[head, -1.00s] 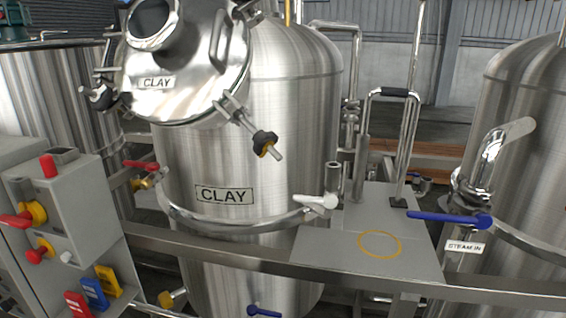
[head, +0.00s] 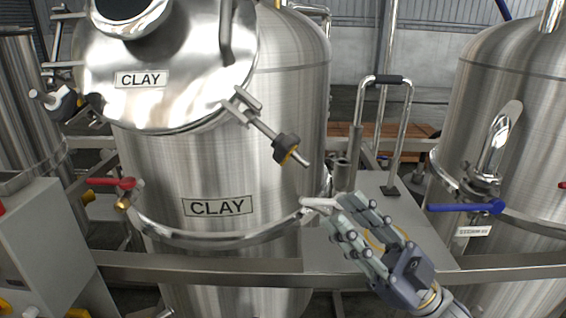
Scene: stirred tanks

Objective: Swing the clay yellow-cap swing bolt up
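The clay yellow-cap swing bolt (head: 286,148) has a dark knob with a yellow ring. It slants down and to the right from a lug (head: 240,106) on the rim of the clay lid (head: 185,70). The lid is tilted up over the clay tank (head: 160,170). My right gripper (head: 350,212) comes in from the lower right, with its two fingers apart and nothing seen between them. It is below and to the right of the bolt's knob, clear of it. My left gripper is out of view.
A pale lever (head: 318,204) on the tank's band shows right beside my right fingertips; I cannot tell if they touch. A frame rail (head: 200,270) crosses in front. A black-gripped rail (head: 388,80) and a blue-handled valve (head: 465,207) stand to the right.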

